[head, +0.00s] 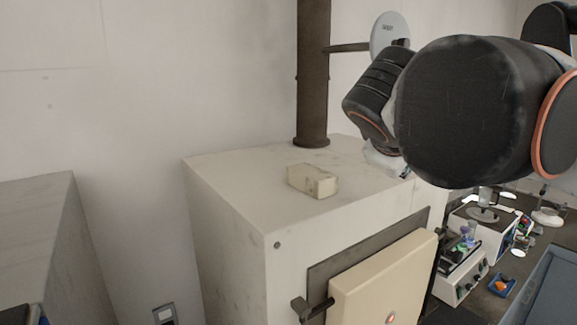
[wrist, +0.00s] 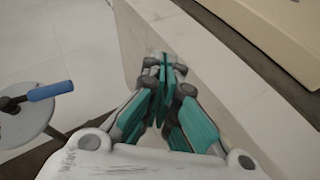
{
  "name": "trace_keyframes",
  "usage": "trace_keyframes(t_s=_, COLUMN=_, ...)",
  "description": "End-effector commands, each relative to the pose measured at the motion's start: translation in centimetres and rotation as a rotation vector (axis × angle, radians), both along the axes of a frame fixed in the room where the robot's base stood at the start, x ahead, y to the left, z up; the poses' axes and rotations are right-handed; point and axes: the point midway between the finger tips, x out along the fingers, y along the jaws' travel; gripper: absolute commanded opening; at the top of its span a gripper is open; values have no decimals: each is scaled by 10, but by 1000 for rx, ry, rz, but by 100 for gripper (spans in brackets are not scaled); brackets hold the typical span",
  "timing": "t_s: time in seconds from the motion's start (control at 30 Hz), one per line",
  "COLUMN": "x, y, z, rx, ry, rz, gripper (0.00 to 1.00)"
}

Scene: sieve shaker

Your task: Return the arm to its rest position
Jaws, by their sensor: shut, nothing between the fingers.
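My arm (head: 470,110) shows large and dark at the upper right of the head view, reaching above the right part of a pale box-shaped furnace. My gripper (wrist: 163,66) is in the middle of the wrist view, with its teal-padded fingers closed together and nothing between them. In the head view the gripper is mostly hidden behind the arm. In the wrist view a pale upright surface with an edge lies close to the fingertips; I cannot tell whether they touch it.
The furnace (head: 225,190) carries a pale brick (head: 312,181) and a dark vertical pipe (head: 313,75). Its cream door (head: 385,285) faces front. Lab equipment (head: 465,275) stands at lower right. A blue-handled tool (wrist: 48,91) lies by a round white surface (wrist: 22,126).

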Motion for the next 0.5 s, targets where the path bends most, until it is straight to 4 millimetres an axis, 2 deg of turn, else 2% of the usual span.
trace_keyframes(t_s=0.03, x=-10, y=-7, z=-48, rx=54, ry=14, rz=-25, gripper=0)
trace_keyframes(t_s=0.17, x=-34, y=-15, z=-135, rx=201, ry=48, rz=-85, gripper=0)
trace_keyframes(t_s=0.2, x=-43, y=-17, z=-162, rx=248, ry=59, rz=-103, gripper=0)
trace_keyframes(t_s=0.27, x=-55, y=-18, z=-202, rx=317, ry=72, rz=-131, gripper=0)
trace_keyframes(t_s=0.3, x=-63, y=-19, z=-229, rx=364, ry=79, rz=-150, gripper=0)
trace_keyframes(t_s=0.5, x=-104, y=-15, z=-358, rx=605, ry=110, rz=-241, gripper=0)
